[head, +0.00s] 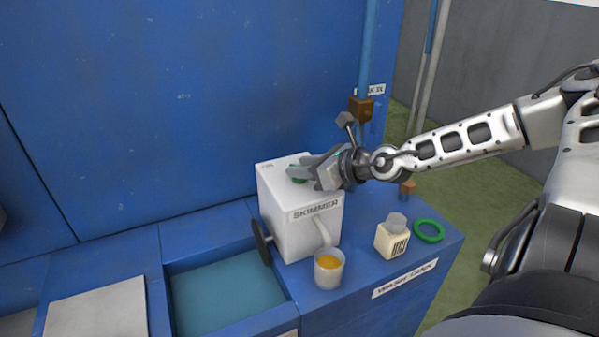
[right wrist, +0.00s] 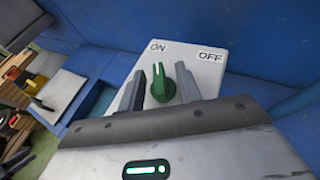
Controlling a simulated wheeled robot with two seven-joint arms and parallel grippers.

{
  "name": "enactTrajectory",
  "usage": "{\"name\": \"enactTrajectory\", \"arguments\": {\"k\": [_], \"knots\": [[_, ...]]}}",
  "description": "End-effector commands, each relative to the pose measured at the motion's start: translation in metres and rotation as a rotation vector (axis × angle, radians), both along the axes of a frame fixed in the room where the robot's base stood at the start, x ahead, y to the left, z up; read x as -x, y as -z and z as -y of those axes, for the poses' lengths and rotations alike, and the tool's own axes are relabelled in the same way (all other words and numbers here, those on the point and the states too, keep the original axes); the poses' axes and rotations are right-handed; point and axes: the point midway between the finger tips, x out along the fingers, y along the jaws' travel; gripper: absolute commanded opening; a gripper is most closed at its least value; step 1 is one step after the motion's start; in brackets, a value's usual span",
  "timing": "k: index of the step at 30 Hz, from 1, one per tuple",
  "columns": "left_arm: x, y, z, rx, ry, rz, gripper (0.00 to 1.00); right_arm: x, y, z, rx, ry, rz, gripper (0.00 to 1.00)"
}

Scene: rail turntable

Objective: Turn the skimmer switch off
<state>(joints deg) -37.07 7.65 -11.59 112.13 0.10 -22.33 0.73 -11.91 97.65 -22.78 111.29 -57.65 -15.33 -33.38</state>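The skimmer (head: 284,238) is a white box with a SKIMMER label, standing on the blue counter. A green switch knob (right wrist: 162,91) sits on its top panel (right wrist: 185,57), which is marked ON at the left and OFF at the right in the right wrist view. A bit of green knob (head: 299,180) shows in the head view beside my right gripper (head: 303,172). In the right wrist view my right gripper (right wrist: 161,84) is open, one finger on each side of the knob; contact is unclear. My left gripper is out of view.
A cup with orange contents (head: 328,270) stands before the skimmer. A small cream box (head: 392,238) and a green ring (head: 429,231) lie to the right. A dark disc (head: 262,236) and a recessed basin (head: 225,300) are at left. A blue wall (head: 180,100) rises behind.

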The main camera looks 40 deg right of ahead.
Motion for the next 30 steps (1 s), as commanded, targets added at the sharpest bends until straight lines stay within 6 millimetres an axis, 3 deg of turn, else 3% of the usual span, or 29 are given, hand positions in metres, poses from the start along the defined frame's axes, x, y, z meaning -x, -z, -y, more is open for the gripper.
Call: {"name": "enactTrajectory", "arguments": {"k": [1,18,22,30], "knots": [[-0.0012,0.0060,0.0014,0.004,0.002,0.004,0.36,-0.0024,0.0071,-0.0006,0.000,0.000,-0.002,0.34],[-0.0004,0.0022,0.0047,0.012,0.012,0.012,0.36,-0.0117,0.0045,-0.0046,-0.002,-0.005,0.001,0.34],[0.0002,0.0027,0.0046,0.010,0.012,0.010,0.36,-0.0116,0.0045,-0.0046,-0.002,-0.005,0.001,0.00],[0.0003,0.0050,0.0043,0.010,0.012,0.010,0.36,-0.0116,0.0052,-0.0048,-0.002,0.002,0.001,0.00]]}}
